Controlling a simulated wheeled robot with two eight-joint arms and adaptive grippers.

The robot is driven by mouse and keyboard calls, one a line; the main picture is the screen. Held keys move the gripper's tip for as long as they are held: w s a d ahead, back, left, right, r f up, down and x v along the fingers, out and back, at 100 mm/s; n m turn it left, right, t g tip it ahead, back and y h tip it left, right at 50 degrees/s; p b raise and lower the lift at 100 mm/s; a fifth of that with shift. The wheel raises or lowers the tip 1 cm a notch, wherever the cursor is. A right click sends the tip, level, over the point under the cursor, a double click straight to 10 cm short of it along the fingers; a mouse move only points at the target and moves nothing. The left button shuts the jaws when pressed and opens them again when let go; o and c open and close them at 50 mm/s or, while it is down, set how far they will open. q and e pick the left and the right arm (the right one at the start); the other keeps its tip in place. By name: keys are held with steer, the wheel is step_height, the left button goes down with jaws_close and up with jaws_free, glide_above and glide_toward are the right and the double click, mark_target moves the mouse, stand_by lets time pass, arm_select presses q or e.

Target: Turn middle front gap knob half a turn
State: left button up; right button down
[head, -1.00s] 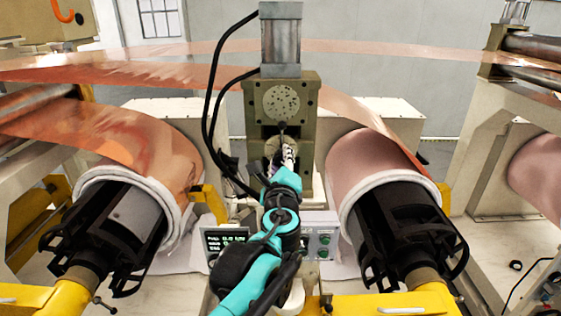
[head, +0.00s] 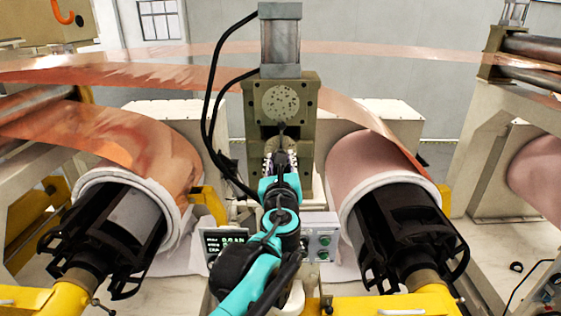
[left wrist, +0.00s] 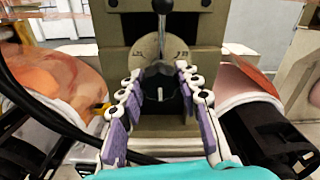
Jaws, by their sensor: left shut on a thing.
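The front gap knob (left wrist: 160,96) is dark and lobed, with a white line pointing nearly straight up in the left wrist view. It sits on the front of the middle olive machine block (head: 308,120), below a pale dial plate (left wrist: 160,44). My left gripper (left wrist: 160,88) is shut on the knob, with its pale, purple-padded fingers on both sides. In the head view my left gripper (head: 282,148) reaches the block's recess and hides the knob. My right gripper is not in view.
Copper rolls on black spindles flank the block, the left roll (head: 145,145) and the right roll (head: 360,155). Black hoses (head: 207,110) hang left of the block. A small display (head: 228,240) and a button box (head: 321,238) stand below.

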arm_select(q)
steer(key=shift+f, duration=0.1)
stand_by(0.4)
steer(key=o, duration=1.1)
steer(key=shift+o, duration=0.2)
steer(key=s, duration=1.2)
